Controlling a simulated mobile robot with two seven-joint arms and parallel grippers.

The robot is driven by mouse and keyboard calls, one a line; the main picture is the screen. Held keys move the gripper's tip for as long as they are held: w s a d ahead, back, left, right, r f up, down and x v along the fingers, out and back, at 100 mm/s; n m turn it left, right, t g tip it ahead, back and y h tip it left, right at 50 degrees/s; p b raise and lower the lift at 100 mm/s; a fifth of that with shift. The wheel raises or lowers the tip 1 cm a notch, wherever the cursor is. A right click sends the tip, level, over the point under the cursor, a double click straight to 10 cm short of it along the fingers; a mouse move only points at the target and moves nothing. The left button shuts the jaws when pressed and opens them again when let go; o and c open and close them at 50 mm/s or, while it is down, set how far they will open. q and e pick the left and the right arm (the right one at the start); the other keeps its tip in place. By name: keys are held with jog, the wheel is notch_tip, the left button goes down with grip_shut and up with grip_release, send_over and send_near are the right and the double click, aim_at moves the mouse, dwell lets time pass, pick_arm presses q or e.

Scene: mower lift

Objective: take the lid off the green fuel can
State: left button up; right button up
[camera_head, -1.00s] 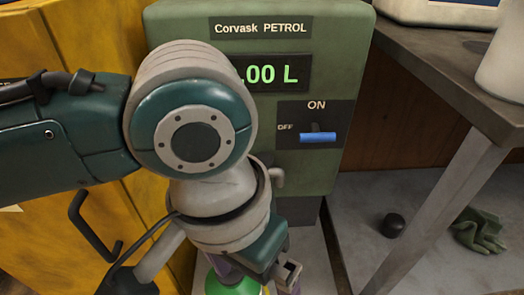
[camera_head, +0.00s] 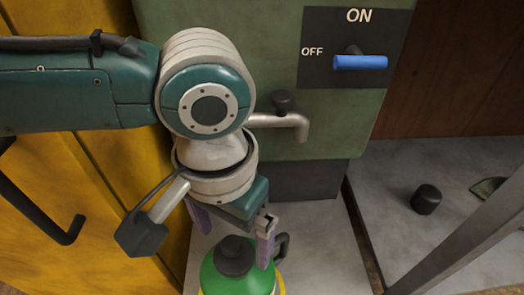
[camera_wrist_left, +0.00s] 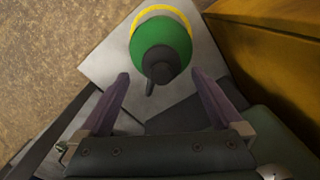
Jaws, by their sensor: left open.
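The green fuel can (camera_head: 215,281) stands upright on a pale slab at the bottom of the head view, with a yellow band low on it. Its black lid (camera_head: 235,258) is on top, and a dark handle (camera_head: 282,246) sticks out beside it. My left gripper (camera_head: 232,232) is open above the can, its purple fingers apart and nothing between them that I can see held. The wrist view shows the green can (camera_wrist_left: 160,36) and lid (camera_wrist_left: 160,66) ahead, with the open fingertips (camera_wrist_left: 160,76) either side of the lid's near edge. My right gripper is not in view.
The green pump (camera_head: 220,30) with a blue switch (camera_head: 360,62) and a metal spout (camera_head: 280,121) stands behind the can. A yellow cabinet (camera_head: 100,215) is close on the left. A small black piece (camera_head: 426,199) lies on the floor at right, near a grey table leg (camera_head: 470,235).

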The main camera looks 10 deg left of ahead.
aim_at(231, 243)
pick_arm(q)
notch_tip(231, 243, down, 3)
jog(key=shift+a+f+b, duration=0.1)
jog(key=shift+f+b, duration=0.05)
jog(key=shift+b, duration=0.55)
jog(key=c, duration=1.3)
